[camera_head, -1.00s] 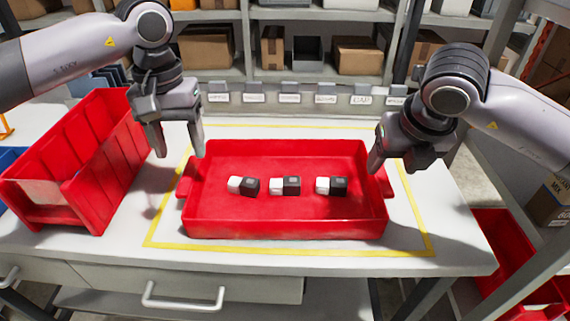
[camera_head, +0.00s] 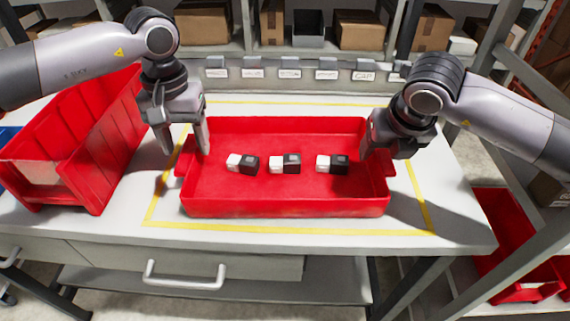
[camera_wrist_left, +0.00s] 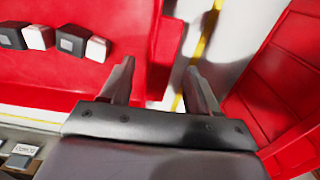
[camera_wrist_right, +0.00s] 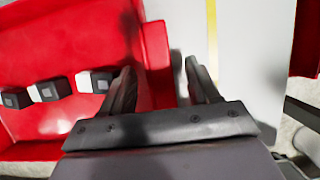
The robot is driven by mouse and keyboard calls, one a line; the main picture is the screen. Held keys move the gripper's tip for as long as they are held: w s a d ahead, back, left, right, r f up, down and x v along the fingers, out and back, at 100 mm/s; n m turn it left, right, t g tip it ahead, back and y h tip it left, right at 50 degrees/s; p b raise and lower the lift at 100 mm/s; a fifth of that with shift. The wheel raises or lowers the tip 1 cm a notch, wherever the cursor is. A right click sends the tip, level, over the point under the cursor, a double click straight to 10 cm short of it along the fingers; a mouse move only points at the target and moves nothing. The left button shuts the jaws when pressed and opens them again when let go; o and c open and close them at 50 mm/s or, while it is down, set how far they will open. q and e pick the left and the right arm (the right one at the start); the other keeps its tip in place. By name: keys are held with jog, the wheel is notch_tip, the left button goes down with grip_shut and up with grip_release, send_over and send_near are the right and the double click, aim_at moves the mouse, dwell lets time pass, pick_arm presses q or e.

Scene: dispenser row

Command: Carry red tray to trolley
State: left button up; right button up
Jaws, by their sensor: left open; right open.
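The red tray (camera_head: 285,205) lies flat on the worktable inside a yellow outline. Three small black-and-white blocks, such as the middle one (camera_head: 285,163), sit in a row on its floor. My left gripper (camera_head: 185,150) is open at the tray's left end, with its fingers close to the left handle. In the left wrist view the tray's end wall (camera_wrist_left: 166,50) shows ahead of the fingers. My right gripper (camera_head: 378,152) is open at the tray's right end. In the right wrist view the tray's end (camera_wrist_right: 156,50) lies ahead between the fingers. No trolley is recognisable.
A red divided bin (camera_head: 75,150) stands on the table (camera_head: 460,215) left of the tray. Labelled dispensers (camera_head: 290,74) line the back edge. Shelves with cardboard boxes (camera_head: 362,30) stand behind. A metal rack post and red bins (camera_head: 505,235) are at the right.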

pick_arm(q)
jog(key=shift+f, duration=0.65)
pick_arm(e)
jog(key=shift+w+f, duration=0.3)
jog(key=shift+f, duration=0.3)
pick_arm(q)
grip_shut()
pick_arm(e)
grip_shut()
pick_arm(q)
jog(key=shift+r, duration=0.15)
pick_arm(e)
jog(key=shift+r, duration=0.15)
